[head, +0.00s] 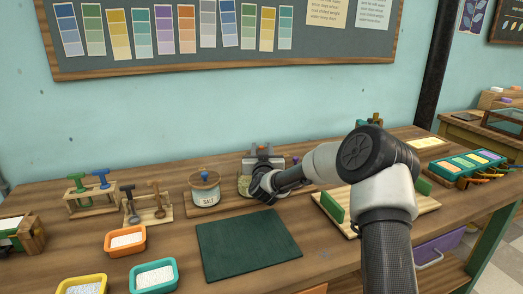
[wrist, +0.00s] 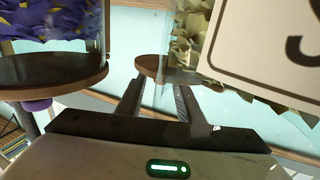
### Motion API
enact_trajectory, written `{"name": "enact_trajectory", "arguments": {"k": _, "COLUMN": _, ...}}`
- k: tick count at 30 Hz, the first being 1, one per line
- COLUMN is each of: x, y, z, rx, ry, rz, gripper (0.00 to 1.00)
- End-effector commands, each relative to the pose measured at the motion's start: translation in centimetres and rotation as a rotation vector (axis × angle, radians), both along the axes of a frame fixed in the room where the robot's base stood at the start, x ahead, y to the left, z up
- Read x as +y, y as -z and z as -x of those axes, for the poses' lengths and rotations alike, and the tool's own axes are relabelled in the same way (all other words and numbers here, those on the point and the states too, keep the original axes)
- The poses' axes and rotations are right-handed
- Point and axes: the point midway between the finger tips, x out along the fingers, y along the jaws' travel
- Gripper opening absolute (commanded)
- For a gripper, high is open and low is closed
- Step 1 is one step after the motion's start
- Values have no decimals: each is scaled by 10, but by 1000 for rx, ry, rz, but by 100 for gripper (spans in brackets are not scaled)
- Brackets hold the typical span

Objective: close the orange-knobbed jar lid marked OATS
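In the head view my gripper (head: 262,163) is over the middle of the bench at the jar row. It hides much of a glass jar (head: 243,186) with pale contents. Small orange parts (head: 258,147) show just above the gripper; I cannot tell whether they are the knob. In the wrist view my gripper (wrist: 159,85) has its fingers apart with nothing clearly between them. The jar of pale flakes (wrist: 188,48) is at the right, its label (wrist: 275,45) showing a partial S. A brown wooden disc (wrist: 150,66) shows beyond the fingertips, partly behind the glass; I cannot tell whose lid it is.
A jar marked SALT (head: 205,194) with a blue knob stands left of my gripper. A jar of purple flakes (wrist: 55,25) with a wooden lid (wrist: 60,75) is close by in the wrist view. A dark green mat (head: 248,245) lies clear in front.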

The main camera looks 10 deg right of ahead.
Motion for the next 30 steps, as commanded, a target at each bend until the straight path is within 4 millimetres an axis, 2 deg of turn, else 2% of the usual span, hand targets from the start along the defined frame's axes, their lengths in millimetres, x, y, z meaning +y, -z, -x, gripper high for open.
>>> {"name": "enact_trajectory", "arguments": {"k": 4, "x": -1, "y": 0, "z": -12, "rx": 0, "ry": 0, "rz": -2, "gripper": 34}}
{"name": "enact_trajectory", "arguments": {"k": 14, "x": -1, "y": 0, "z": -15, "rx": 0, "ry": 0, "rz": 0, "gripper": 34}}
{"name": "enact_trajectory", "arguments": {"k": 20, "x": -2, "y": 0, "z": -15, "rx": 0, "ry": 0, "rz": 0, "gripper": 0}}
{"name": "enact_trajectory", "arguments": {"k": 30, "x": -2, "y": -1, "z": -18, "rx": 0, "ry": 9, "rz": 0, "gripper": 0}}
